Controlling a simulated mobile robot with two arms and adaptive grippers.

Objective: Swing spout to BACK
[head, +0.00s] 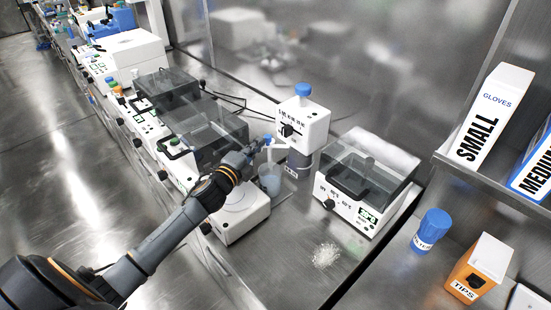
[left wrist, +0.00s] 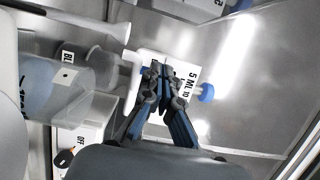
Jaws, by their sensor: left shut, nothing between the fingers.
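The dispenser (head: 314,123) is a white box with a blue cap (head: 303,90) and a dark knob, on a dark bottle (head: 298,165). Its white spout (head: 281,146) points left in the head view, above a clear beaker (head: 270,181). My left gripper (head: 253,150) is shut and empty, close to the spout's outer end. In the left wrist view, my gripper (left wrist: 163,72) overlaps the dispenser's white body (left wrist: 186,71); the blue cap (left wrist: 206,92) is beyond the fingers. I cannot tell whether the fingers touch the spout. My right gripper is not in view.
A white device (head: 242,218) sits under my left wrist. A clear-lidded machine (head: 362,190) stands right of the dispenser. White granules (head: 325,255) lie on the bench. A shelf with glove boxes (head: 490,122), a blue-capped container (head: 430,231) and a tips box (head: 477,268) are at right.

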